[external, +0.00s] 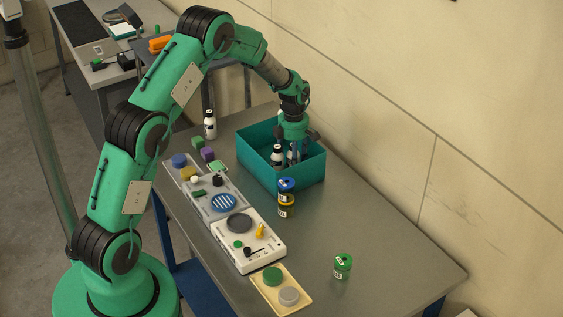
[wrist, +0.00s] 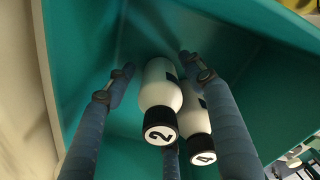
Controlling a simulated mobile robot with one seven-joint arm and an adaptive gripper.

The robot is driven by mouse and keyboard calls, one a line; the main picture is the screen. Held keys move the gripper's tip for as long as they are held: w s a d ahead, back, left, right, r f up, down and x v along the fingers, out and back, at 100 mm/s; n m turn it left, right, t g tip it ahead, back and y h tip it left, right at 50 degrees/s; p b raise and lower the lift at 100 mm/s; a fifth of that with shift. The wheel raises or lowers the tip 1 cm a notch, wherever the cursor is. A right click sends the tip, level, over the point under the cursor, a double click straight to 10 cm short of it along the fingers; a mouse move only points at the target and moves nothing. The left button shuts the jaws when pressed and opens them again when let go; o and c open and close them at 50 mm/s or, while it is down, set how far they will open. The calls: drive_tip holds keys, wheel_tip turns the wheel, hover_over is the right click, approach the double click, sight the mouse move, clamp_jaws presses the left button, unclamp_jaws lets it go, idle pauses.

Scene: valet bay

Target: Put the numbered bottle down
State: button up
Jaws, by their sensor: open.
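My gripper (external: 298,137) reaches down into a teal bin (external: 252,168) on the table. In the wrist view my gripper (wrist: 155,65) is open, its blue-grey fingers spread around a white bottle with a black cap marked 2 (wrist: 160,95). I see a gap between that bottle and the side fingers. A second white bottle, its black cap marked 4 (wrist: 195,112), stands close beside it, partly behind a finger. In the external view a white bottle (external: 277,155) shows in the bin, and another is partly hidden by my gripper. The bottles' bases are hard to see.
Another white bottle (external: 210,124) stands outside the bin, to its left. Stacked jars with a blue lid (external: 286,184) stand by the bin's front. White panels (external: 248,240), a yellow tray (external: 281,291) and a green jar (external: 343,266) are nearer. The right of the table is clear.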

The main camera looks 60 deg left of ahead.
wheel_tip(320, 180, up, 12)
drive_tip(key=shift+p, duration=0.6)
idle(0.5)
